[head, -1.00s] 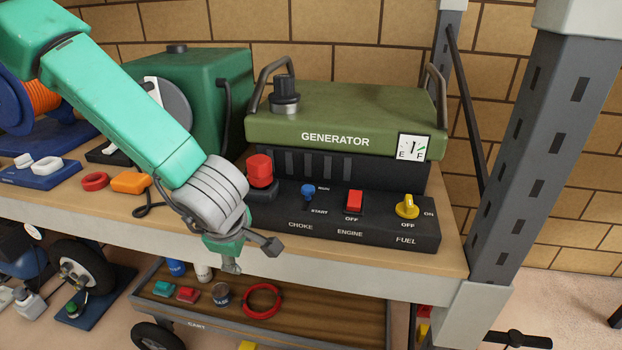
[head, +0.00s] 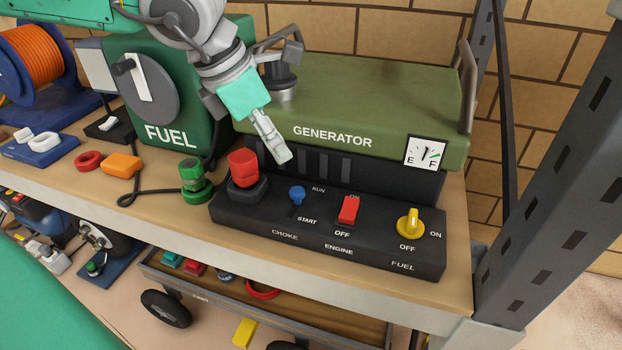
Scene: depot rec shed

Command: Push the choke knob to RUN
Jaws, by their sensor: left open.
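The blue choke knob (head: 297,193) stands on the black control panel (head: 255,222) at the front of the green generator (head: 375,95). RUN is printed to its upper right and START just below it. I cannot tell exactly which mark it is set to. My left gripper (head: 288,104) is open and empty in front of the generator's left side. One finger points down, with its tip above and slightly left of the knob, apart from it. The other finger is higher, by the generator's dark cap. My right gripper is not in view.
A red button (head: 243,170) and a green knob (head: 193,180) stand left of the choke. The red engine switch (head: 348,209) and yellow fuel knob (head: 410,223) are to its right. A green fuel tank (head: 190,125) is behind left. A grey post (head: 552,165) rises at right.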

